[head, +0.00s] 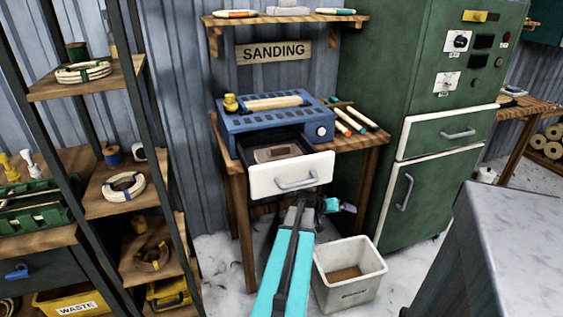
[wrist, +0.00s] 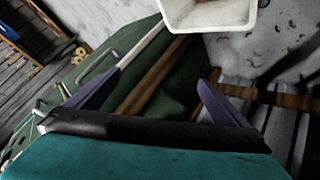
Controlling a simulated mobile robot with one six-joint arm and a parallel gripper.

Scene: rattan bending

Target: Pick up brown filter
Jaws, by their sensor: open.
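A brown filter (head: 277,153), flat and framed, lies inside the pulled-out drawer of the blue sanding machine (head: 275,122). The drawer has a white front (head: 265,183) with a metal handle. My gripper (head: 347,207) is below and right of the drawer front, apart from the filter. In the wrist view, my gripper (wrist: 162,92) has its two purple fingers spread wide with nothing between them. The filter is not in the wrist view.
A pale bin (head: 349,275) stands on the floor under the gripper; it also shows in the wrist view (wrist: 212,14). The green cabinet (head: 385,120) stands right of the wooden table (head: 352,143). Sanding sticks (head: 357,117) lie beside the machine. A shelf rack (head: 107,185) is at left.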

